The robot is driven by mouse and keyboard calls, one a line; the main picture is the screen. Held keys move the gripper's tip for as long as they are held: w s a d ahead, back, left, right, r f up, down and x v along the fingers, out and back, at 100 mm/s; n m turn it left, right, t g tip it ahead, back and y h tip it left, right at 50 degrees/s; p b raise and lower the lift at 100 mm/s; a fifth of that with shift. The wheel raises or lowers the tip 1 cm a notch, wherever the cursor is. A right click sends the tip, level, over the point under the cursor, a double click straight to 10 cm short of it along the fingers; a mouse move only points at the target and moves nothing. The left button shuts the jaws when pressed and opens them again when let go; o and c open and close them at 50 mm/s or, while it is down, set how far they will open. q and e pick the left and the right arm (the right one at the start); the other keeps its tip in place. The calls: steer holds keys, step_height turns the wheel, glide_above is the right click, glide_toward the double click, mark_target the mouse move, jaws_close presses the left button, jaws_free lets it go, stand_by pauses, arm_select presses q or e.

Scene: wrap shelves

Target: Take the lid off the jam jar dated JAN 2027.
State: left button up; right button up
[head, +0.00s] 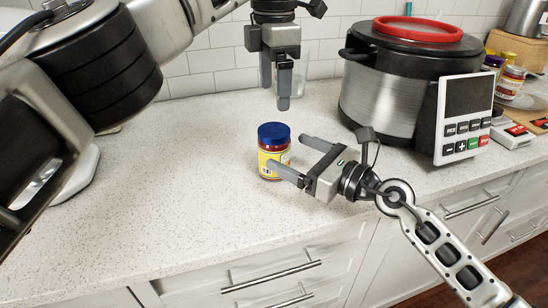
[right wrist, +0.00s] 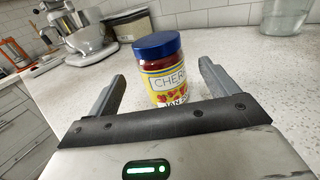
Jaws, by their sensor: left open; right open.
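A jam jar (head: 273,160) with a blue lid (head: 274,132) and a yellow label stands upright on the counter. In the right wrist view the jar (right wrist: 166,85) shows a label reading "CHERR" and "JAN"; the year is hidden by my gripper's body. The blue lid (right wrist: 157,44) sits on the jar. My right gripper (head: 294,157) is open at counter height, its fingers on either side of the jar, with nothing clamped. My left gripper (head: 275,88) is open and empty, pointing down above and behind the jar.
A large pressure cooker (head: 385,95) with a red ring on its lid stands right of the jar. A clear glass (head: 300,75) is behind my left gripper. More jars (head: 510,80) stand at far right. The counter (head: 190,140) left of the jar is clear.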

mark_target(274, 130)
steer(key=x, duration=0.5)
steer(key=shift+w+a, duration=0.2)
arm_select(q)
steer(key=shift+w, duration=0.1)
arm_select(e)
jaws_close()
arm_select(q)
steer(key=m, duration=2.2)
steer(key=shift+f+m, duration=0.3)
steer(key=shift+f, duration=3.75)
